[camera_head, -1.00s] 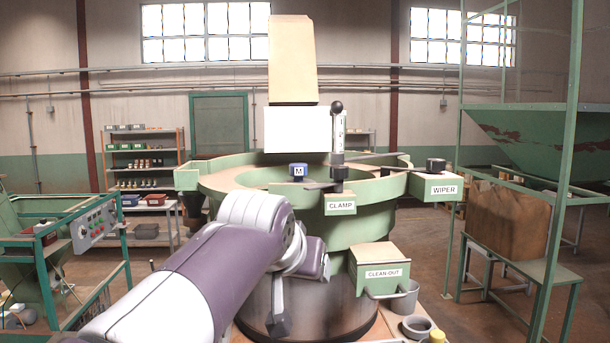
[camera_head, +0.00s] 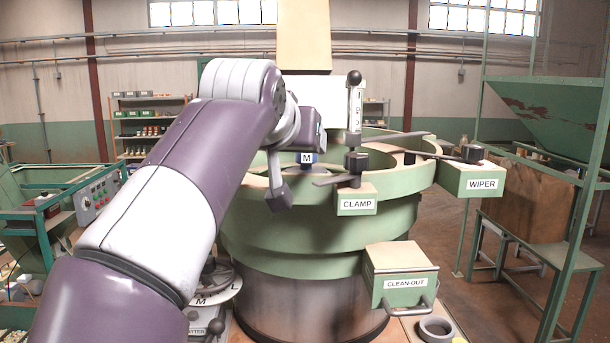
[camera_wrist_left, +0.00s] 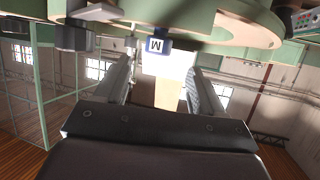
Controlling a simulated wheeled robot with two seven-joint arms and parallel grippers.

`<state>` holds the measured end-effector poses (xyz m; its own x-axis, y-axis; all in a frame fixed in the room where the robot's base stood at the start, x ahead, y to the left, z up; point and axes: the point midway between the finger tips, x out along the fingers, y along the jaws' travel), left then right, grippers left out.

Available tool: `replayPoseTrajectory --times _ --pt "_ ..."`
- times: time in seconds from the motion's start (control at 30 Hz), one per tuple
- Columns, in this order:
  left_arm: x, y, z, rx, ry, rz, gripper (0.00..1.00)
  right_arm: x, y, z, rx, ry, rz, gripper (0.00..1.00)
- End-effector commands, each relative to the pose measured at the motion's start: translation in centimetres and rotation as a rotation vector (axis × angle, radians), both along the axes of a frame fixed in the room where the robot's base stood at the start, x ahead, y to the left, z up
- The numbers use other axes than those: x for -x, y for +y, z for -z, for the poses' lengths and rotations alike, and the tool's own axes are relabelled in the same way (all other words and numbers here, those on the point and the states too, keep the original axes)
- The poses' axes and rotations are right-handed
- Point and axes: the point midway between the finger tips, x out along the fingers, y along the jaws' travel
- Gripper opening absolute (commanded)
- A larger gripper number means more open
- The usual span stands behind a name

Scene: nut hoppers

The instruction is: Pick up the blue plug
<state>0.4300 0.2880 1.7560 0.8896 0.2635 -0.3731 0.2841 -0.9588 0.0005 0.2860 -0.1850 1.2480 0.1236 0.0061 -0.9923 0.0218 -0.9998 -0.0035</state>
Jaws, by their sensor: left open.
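The blue plug (camera_head: 307,158), marked M, sits upright in the middle of the green hopper bowl (camera_head: 320,235), partly hidden by my left arm in the head view. In the left wrist view the blue plug (camera_wrist_left: 156,44) appears upside down, beyond and roughly between the fingertips. My left gripper (camera_wrist_left: 160,68) is open with nothing between its fingers. It looks apart from the plug. In the head view the wrist hides most of this gripper. My right gripper is not in view.
Dark flat arms reach across the bowl near the WIPER box (camera_head: 470,180). The CLEAN-OUT box (camera_head: 400,275) juts out in front. A grey ring (camera_head: 437,328) lies below it.

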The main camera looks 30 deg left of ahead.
Motion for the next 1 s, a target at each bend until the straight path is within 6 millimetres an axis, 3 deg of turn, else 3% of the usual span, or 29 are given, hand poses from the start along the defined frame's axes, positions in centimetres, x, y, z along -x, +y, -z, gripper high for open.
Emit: replayPoseTrajectory --times 0.3,0.43,0.63,0.67,0.83,0.87,1.0 --pt "-4.4 1.1 1.4 0.003 0.006 0.000 0.69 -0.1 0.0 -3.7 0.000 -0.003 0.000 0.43" --pt "-5.7 1.5 2.1 0.001 0.002 0.001 0.69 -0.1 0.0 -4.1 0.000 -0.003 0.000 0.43" --pt "-5.8 1.5 2.4 0.001 0.001 0.001 0.69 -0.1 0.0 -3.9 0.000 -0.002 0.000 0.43" --pt "-5.8 1.5 2.4 0.001 0.002 0.001 0.62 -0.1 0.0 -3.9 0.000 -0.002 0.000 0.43" --pt "-5.8 1.5 2.4 0.001 0.002 0.001 0.07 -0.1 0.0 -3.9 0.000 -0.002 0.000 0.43" --pt "-5.8 1.5 2.5 0.001 0.002 0.001 0.03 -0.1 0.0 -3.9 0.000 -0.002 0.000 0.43" --pt "-5.8 1.5 2.5 0.001 0.003 0.001 0.02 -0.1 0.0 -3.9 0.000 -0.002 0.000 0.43"
